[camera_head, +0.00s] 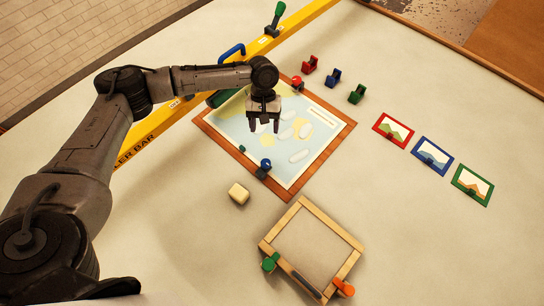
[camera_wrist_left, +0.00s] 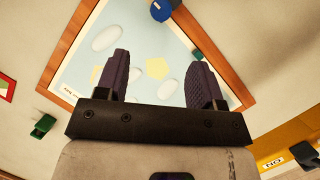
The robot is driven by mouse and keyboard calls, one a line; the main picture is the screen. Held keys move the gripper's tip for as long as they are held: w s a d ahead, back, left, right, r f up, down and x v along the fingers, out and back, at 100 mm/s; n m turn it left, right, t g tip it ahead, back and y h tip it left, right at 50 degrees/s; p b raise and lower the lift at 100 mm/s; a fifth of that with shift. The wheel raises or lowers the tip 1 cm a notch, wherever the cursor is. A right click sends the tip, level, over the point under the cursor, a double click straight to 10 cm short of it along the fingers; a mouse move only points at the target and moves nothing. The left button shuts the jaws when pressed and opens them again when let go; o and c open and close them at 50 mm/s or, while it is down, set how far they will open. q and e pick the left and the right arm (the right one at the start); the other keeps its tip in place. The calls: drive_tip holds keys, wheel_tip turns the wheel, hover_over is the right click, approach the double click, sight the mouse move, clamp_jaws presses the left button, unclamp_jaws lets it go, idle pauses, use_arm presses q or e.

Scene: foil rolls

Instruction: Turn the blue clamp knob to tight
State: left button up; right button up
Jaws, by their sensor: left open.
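The blue clamp knob (camera_head: 266,163) sits at the lower edge of a wood-framed map board (camera_head: 224,151), on a dark clamp body. In the left wrist view the blue knob (camera_wrist_left: 161,10) shows at the top edge, partly cut off. My left gripper (camera_head: 264,130) is above the map, pointing down, with its fingers apart and nothing between them. It is apart from the knob, which lies below it in the head view. In the wrist view the fingers (camera_wrist_left: 160,68) frame part of the map. My right gripper is not in view.
A red clamp (camera_head: 297,82) sits at the board's upper edge. A yellow bar (camera_head: 150,141) with a blue handle (camera_head: 231,51) runs behind my left arm. A cream block (camera_head: 238,194) and a wooden frame (camera_head: 350,238) lie nearby.

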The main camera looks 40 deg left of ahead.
sight(266, 163)
use_arm(q)
drive_tip(key=s+d+f, duration=0.1)
drive_tip(key=f, duration=0.2)
drive_tip(key=s+d+f+n, duration=0.1)
drive_tip(key=f, duration=0.3)
drive_tip(key=s+d+f+n+b, duration=0.1)
drive_tip(key=f, duration=0.3)
drive_tip(key=shift+s+d+f, duration=0.1)
drive_tip(key=shift+s, duration=0.25)
drive_tip(key=shift+x, duration=0.95)
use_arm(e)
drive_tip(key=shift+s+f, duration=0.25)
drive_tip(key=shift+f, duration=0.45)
use_arm(q)
drive_tip(key=shift+c, duration=0.3)
